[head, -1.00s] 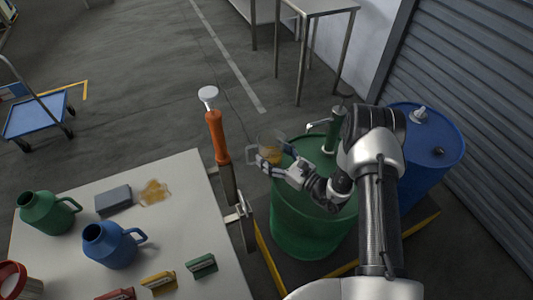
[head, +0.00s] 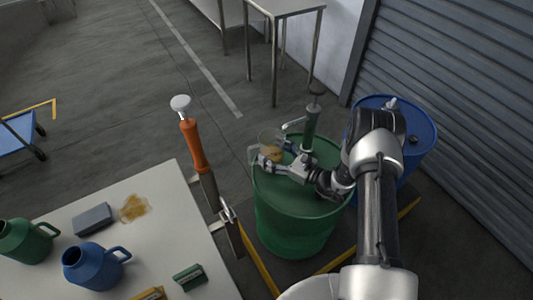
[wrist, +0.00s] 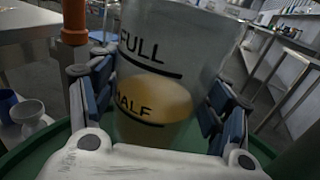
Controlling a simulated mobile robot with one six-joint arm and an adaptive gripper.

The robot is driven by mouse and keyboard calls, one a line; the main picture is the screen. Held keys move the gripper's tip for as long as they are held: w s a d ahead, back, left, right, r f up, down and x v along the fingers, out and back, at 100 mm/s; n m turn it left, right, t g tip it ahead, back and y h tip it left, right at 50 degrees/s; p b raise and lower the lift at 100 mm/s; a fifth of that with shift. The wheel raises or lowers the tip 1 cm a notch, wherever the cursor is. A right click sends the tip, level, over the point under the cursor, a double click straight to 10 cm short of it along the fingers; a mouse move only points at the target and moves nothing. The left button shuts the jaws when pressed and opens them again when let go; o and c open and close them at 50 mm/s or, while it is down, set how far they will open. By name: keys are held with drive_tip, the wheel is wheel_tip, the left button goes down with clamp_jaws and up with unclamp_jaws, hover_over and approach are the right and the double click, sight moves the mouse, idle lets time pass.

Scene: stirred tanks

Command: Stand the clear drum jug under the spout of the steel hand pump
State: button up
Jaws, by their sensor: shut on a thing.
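The clear drum jug (head: 270,141) is in my gripper (head: 272,160), upright or nearly so, over the left part of the green drum's top. In the wrist view the jug (wrist: 150,70) fills the middle between both fingers, marked FULL and HALF, with amber liquid a little above HALF. A hand pump (head: 311,124) with a green body stands on the drum; its pale spout (head: 293,123) points left, close to the jug. I cannot tell whether the spout is directly above the jug, or whether the jug touches the drum. No steel-bodied pump is clear.
The green drum (head: 292,225) stands beside a blue drum (head: 420,135), on a yellow-edged base. An orange-handled tool (head: 194,145) rises at the edge of the pale table (head: 75,215), left of the jug. Green (head: 28,240) and blue jugs (head: 92,266) stand there.

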drive_tip(key=shift+w+d+f, duration=0.1)
drive_tip(key=shift+w+d, duration=0.1)
drive_tip(key=shift+d, duration=0.45)
drive_tip(key=shift+w+d+f, duration=0.1)
drive_tip(key=shift+w+d, duration=0.1)
drive_tip(key=shift+d, duration=0.45)
drive_tip(key=shift+w+d+f, duration=0.1)
drive_tip(key=shift+w+d, duration=0.1)
drive_tip(key=shift+d, duration=0.45)
drive_tip(key=shift+f, duration=0.55)
drive_tip(key=o, duration=1.4)
drive_tip(key=shift+f, duration=0.1)
drive_tip(key=v, duration=1.2)
